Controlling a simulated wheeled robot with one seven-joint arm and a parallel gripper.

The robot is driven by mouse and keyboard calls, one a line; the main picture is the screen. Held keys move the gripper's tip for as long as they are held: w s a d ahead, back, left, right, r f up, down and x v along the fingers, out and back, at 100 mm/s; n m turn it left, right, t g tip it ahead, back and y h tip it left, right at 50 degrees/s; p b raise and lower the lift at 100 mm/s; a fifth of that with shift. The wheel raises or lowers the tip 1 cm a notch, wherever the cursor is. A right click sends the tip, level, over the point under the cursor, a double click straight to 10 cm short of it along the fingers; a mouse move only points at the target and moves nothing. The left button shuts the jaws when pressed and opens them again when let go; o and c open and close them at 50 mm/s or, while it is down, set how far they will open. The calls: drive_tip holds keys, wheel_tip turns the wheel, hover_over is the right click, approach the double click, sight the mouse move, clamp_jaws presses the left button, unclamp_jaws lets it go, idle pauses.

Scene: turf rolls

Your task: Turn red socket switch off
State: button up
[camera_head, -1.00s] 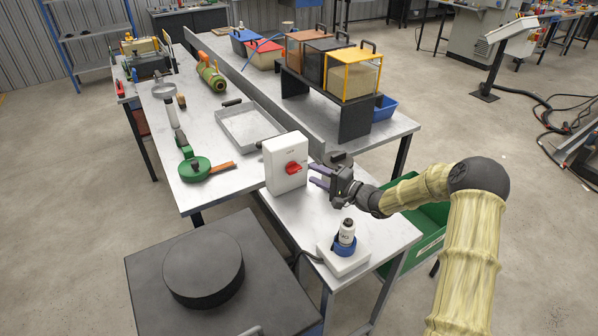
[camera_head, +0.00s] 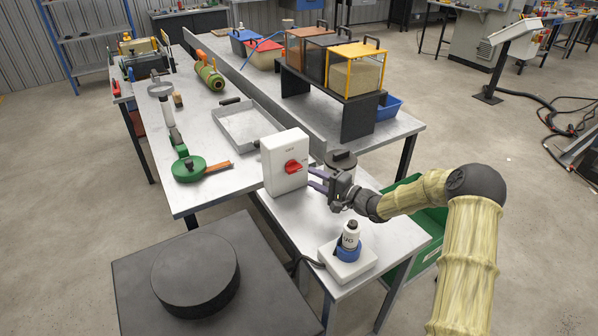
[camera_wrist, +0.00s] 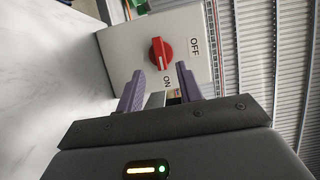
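The red socket switch is a red rotary knob (camera_head: 292,167) on the front of a white box (camera_head: 281,150) standing on the metal table. In the wrist view the red knob (camera_wrist: 161,53) has OFF and ON printed beside it, and its pale mark points toward ON. My gripper (camera_head: 313,180) is just in front of the box, its fingers pointing at the knob. In the wrist view my gripper (camera_wrist: 161,72) is open and empty, its two purple fingers apart. The knob appears ahead of the gap between them; I see no contact.
A white socket base with a blue plug (camera_head: 347,254) sits near the table's front edge. A dark lidded pot (camera_head: 341,163) stands behind my gripper. A metal tray (camera_head: 247,125) lies behind the box. A black round block (camera_head: 196,275) rests on a dark stand at the front left.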

sight(297, 171)
drive_tip(key=p+x, duration=0.1)
drive_tip(key=x, duration=0.5)
drive_tip(key=shift+w+a, duration=0.2)
drive_tip(key=shift+a, duration=0.1)
drive_tip(key=shift+w+d, duration=0.1)
drive_tip(key=shift+c, duration=1.2)
drive_tip(key=shift+f, duration=0.1)
clamp_jaws()
